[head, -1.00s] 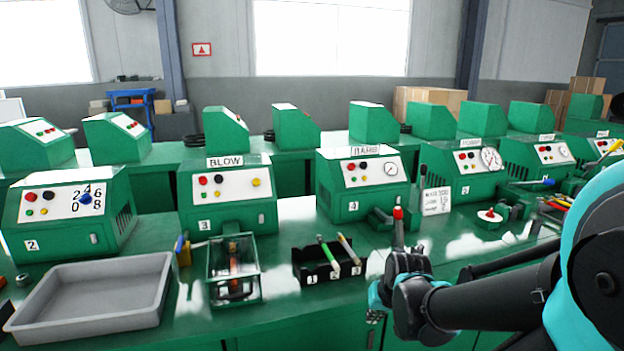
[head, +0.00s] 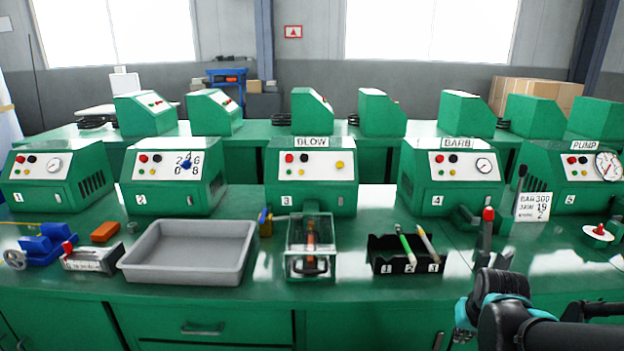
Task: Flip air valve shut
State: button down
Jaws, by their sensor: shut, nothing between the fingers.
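No part is plainly marked as the air valve. A small blue-and-yellow fitting (head: 265,222) stands on the bench at the lower left of the machine marked BLOW (head: 311,178); it may be the valve, but it is too small to tell how its handle is set. My gripper (head: 494,262) is at the lower right, shut and empty, in front of that lever in the picture. Whether it touches the lever I cannot tell. It is well to the right of the blue-and-yellow fitting.
A grey tray (head: 190,275), a clear-covered fixture (head: 310,262) and a black pen holder (head: 392,266) line the bench front. A blue vise (head: 45,245) is at the left. A white sign (head: 533,206) stands right of the red-tipped lever. Bare green bench shows between these things.

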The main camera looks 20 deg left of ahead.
aim_at(264, 213)
jog(key=u, duration=1.25)
